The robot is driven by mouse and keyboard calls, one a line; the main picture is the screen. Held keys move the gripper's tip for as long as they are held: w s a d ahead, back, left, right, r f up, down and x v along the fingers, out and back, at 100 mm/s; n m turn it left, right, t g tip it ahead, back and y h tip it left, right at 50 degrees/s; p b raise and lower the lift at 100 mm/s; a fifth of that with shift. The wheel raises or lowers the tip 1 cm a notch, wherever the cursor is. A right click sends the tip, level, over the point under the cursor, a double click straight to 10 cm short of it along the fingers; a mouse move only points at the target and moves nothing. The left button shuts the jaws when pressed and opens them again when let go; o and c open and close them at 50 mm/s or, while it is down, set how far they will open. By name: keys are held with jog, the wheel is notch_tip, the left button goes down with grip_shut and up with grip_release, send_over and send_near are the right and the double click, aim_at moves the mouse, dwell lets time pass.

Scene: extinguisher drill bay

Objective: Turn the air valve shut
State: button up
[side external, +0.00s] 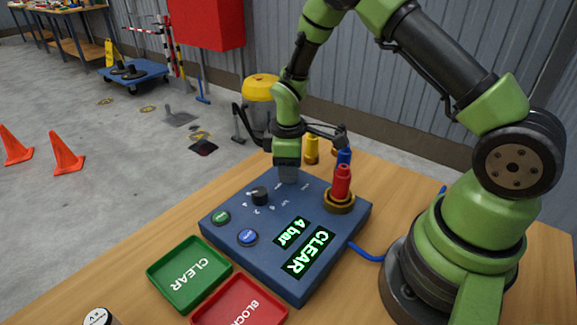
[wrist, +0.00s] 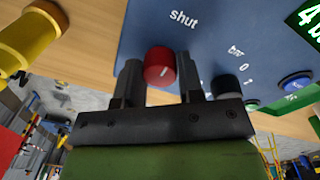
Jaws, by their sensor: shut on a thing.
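The air valve is a round red knob (wrist: 159,67) on the blue panel, seen in the wrist view with the word "shut" printed on the panel beyond it. A short pale mark shows on the knob; I cannot tell exactly which way it points. My gripper (wrist: 158,82) has one finger on each side of the knob and is shut on it. In the side view my gripper (side external: 287,177) points down at the far edge of the blue panel (side external: 272,225) and hides the knob. The panel's display (side external: 299,244) reads "4 bar" and "CLEAR".
A black dial (side external: 260,195), a green button (side external: 220,218) and a blue button (side external: 247,237) are on the panel. A red nozzle (side external: 341,184) stands in a brass ring; blue (side external: 344,157) and yellow (side external: 311,150) ones stand behind. Green (side external: 182,285) and red (side external: 240,305) trays lie in front.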

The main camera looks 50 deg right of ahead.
jog(key=shift+s, duration=0.1)
dwell(0.3)
jog(key=o, duration=0.9)
notch_tip(320, 180, up, 10)
jog(key=shift+s+a+f, duration=0.1)
jog(key=shift+a, duration=0.05)
jog(key=s+a+r+m+t, duration=0.2)
jog(key=s+r+m, duration=0.15)
jog(key=r, duration=0.35)
jog(key=s+a+r+m+t, duration=0.1)
jog(key=s+a+r+m, duration=0.1)
jog(key=s+r, duration=0.3)
jog(key=s+a+r+m+t, duration=0.1)
jog(key=s, duration=0.2)
jog(key=s+a+r+m+t+y, duration=0.1)
jog(key=s+r+m, duration=0.1)
jog(key=s, duration=0.1)
jog(key=s+a+r+m+t+y, duration=0.1)
jog(key=s+m, duration=0.1)
jog(key=s, duration=0.2)
jog(key=shift+r+t, duration=0.35)
jog(key=shift+t, duration=0.05)
